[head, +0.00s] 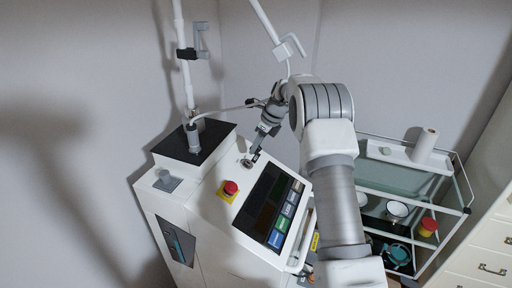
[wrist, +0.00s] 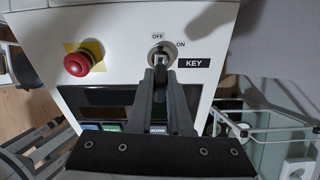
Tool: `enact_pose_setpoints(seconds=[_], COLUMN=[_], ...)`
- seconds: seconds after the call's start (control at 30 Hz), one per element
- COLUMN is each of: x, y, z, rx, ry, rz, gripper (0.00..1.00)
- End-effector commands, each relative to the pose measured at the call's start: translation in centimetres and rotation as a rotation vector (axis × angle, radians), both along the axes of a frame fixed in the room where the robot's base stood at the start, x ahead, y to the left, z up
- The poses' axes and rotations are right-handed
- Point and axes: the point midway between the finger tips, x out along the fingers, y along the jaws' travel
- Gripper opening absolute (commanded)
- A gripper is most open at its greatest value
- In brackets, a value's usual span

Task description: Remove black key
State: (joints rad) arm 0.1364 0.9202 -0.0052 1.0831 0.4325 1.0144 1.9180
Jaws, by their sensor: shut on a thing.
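The key switch (wrist: 159,48) is a round metal lock on the white console, marked OFF and ON with a black KEY label to its right. In the wrist view my gripper (wrist: 160,72) has its fingertips together at the lock, shut on the key. The key itself is mostly hidden between the fingers, so I cannot tell its colour or how deep it sits. In the head view my gripper (head: 253,156) reaches down to the switch at the console's upper part.
A red emergency button (head: 230,187) on a yellow plate sits beside the switch, left of the dark display panel (head: 270,205). A wire-frame cart (head: 466,190) with bowls and a paper roll (head: 425,146) stands at right. White drawers (head: 490,262) are at the far right.

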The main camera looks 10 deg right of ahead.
Motion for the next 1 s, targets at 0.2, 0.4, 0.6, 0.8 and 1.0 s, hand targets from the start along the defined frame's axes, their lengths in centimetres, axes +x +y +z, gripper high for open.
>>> enact_pose_setpoints(seconds=[0.2,0.4,0.6,0.8,1.0], x=[0.1,0.1,0.0,0.0,-1.1], y=[0.0,0.0,0.0,0.0,0.3], z=[2.3,4.0,4.5,4.5,3.3], rx=[-0.001,-0.001,0.000,0.000,0.001], ry=[-0.003,-0.002,0.000,-0.001,0.001], rz=[0.000,0.000,0.000,0.002,0.120], gripper=[0.00,0.00,0.00,0.00,0.00])
